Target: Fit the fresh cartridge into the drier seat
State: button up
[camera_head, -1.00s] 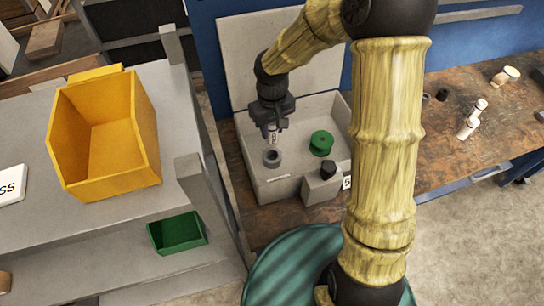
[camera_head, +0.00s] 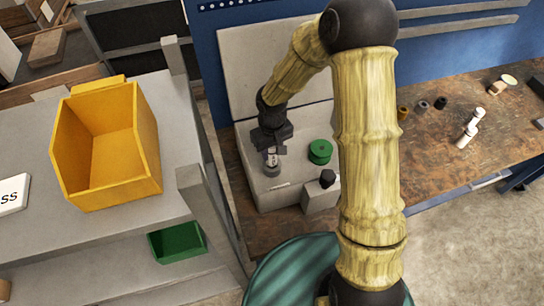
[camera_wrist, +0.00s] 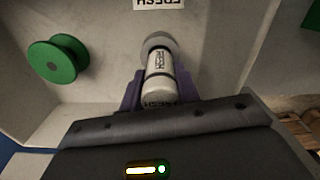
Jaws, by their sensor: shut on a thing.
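My gripper (camera_head: 271,148) is shut on a pale grey, lettered cartridge (camera_wrist: 159,84), held between dark purple fingers in the wrist view. In the head view the cartridge (camera_head: 271,156) stands roughly upright, its lower end at a grey ring-shaped seat (camera_head: 271,170) inside an open grey case (camera_head: 252,165). In the wrist view the far end of the cartridge overlaps the seat (camera_wrist: 158,40). I cannot tell how deep it sits in the ring.
A green spool-shaped piece (camera_head: 320,151) stands in the case, right of the seat. A small grey block with a black knob (camera_head: 327,178) is in front. Several small rings and a white fitting (camera_head: 466,135) lie on the bench. A yellow bin (camera_head: 135,185) stands left.

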aim_at(272, 158)
jog(key=shift+f, duration=1.75)
jog(key=shift+f, duration=0.1)
jog(key=shift+f, duration=0.1)
jog(key=o, duration=1)
notch_tip(272, 158, up, 12)
jog(key=shift+r, duration=0.25)
